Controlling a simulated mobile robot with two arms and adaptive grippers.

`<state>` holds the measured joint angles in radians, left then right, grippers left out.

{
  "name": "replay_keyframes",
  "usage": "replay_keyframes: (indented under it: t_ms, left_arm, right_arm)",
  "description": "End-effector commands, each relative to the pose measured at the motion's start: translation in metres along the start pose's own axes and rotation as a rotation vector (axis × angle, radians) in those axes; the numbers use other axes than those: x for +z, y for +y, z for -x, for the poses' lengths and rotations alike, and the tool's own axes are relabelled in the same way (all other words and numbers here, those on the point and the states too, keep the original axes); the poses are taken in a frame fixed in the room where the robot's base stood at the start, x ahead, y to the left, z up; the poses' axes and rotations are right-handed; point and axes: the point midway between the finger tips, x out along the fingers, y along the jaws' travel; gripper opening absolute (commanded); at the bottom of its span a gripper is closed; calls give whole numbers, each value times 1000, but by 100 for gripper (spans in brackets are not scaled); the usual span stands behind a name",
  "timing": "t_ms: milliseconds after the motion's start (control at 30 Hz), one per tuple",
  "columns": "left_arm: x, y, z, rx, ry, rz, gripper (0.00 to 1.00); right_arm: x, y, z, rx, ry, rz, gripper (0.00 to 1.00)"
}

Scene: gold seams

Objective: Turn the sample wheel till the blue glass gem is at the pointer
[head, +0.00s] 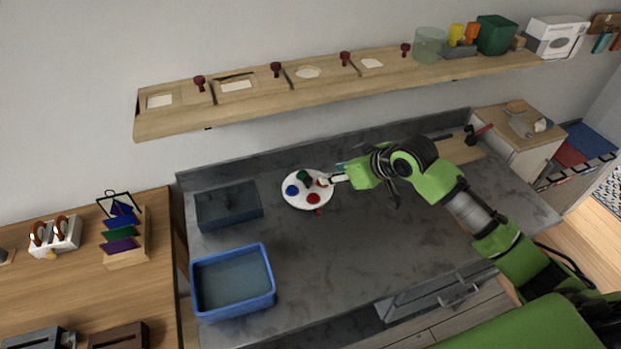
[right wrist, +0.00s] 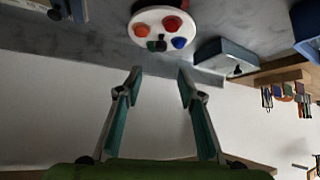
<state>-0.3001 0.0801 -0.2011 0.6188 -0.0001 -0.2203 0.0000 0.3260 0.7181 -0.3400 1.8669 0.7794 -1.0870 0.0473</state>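The sample wheel (head: 296,203) is a round white disc on the grey counter and also shows in the right wrist view (right wrist: 160,14). It carries a blue gem (head: 292,190) on its left, a dark green gem (head: 303,176) at the back and a red gem (head: 313,198) at the front. An orange gem (right wrist: 140,29) shows clearly in the wrist view. A small red piece, seemingly the pointer (head: 318,211), sits at the wheel's front edge, nearest the red gem. My left gripper is out of view.
A dark grey tray (head: 228,208) and a blue bin (head: 233,313) stand left of the wheel. A wooden shelf (head: 320,80) runs along the wall above. The counter in front of the wheel (head: 340,255) is clear.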

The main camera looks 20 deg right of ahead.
Motion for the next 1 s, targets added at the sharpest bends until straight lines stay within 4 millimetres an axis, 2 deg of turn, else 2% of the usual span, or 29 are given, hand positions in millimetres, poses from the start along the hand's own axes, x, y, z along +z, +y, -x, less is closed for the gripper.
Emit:
replay_keyframes:
  t_ms: [700, 1000]
  left_arm:
    - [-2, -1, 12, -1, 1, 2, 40]
    - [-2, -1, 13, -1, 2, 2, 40]
  right_arm:
    - [1, -2, -111, -1, -3, -1, 35]
    - [1, -1, -132, 0, -1, 0, 35]
